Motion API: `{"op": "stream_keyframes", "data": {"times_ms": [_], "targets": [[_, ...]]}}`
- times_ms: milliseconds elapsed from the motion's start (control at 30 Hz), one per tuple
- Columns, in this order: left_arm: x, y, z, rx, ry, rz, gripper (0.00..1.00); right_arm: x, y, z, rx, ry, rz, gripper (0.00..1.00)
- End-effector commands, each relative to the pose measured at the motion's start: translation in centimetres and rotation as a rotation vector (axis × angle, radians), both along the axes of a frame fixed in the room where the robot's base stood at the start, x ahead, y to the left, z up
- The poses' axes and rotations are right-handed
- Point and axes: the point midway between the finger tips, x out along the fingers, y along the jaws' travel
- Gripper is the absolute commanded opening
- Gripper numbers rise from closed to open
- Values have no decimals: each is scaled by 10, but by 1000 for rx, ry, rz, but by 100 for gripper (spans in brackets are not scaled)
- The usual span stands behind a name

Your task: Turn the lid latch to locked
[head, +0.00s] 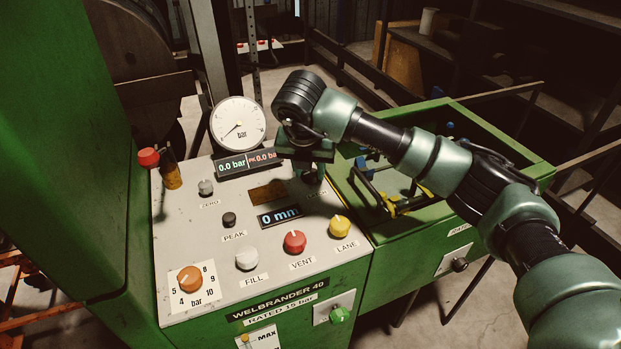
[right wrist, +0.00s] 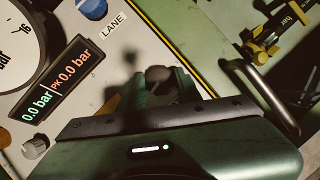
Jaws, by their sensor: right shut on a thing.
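My right gripper (head: 310,170) reaches down at the top right of the sloping control panel (head: 180,245). In the right wrist view its two fingers (right wrist: 160,88) are closed on the sides of a small dark round knob (right wrist: 158,74). The fingers and shadow hide much of the knob, so its angle and any marking are unclear. In the head view the wrist covers the knob, and I cannot read a label that names it as the lid latch. A dark bar handle (head: 369,190) stands on the green trough right of the panel. My left gripper is out of view.
A round gauge (head: 238,124) and a display reading 0.0 bar (head: 232,166) sit close left of my gripper. Red (head: 294,241) and yellow (head: 341,226) knobs are nearer. The green trough (head: 525,160) holds yellow and black clamp parts.

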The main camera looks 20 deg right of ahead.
Motion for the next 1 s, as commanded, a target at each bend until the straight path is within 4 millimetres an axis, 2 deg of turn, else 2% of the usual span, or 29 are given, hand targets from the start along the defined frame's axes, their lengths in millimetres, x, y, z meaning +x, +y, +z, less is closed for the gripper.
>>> {"op": "stream_keyframes", "data": {"times_ms": [100, 400, 967, 1000], "targets": [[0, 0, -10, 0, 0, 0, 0, 2, 1, 0, 1, -8, -77, 0], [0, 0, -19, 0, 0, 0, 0, 2, 1, 2, 2, -7, -202, 0], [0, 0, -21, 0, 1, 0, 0, 3, 1, 3, 2, -8, -234, 0], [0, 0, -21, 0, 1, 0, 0, 3, 1, 3, 2, -7, -233, 37]]}}
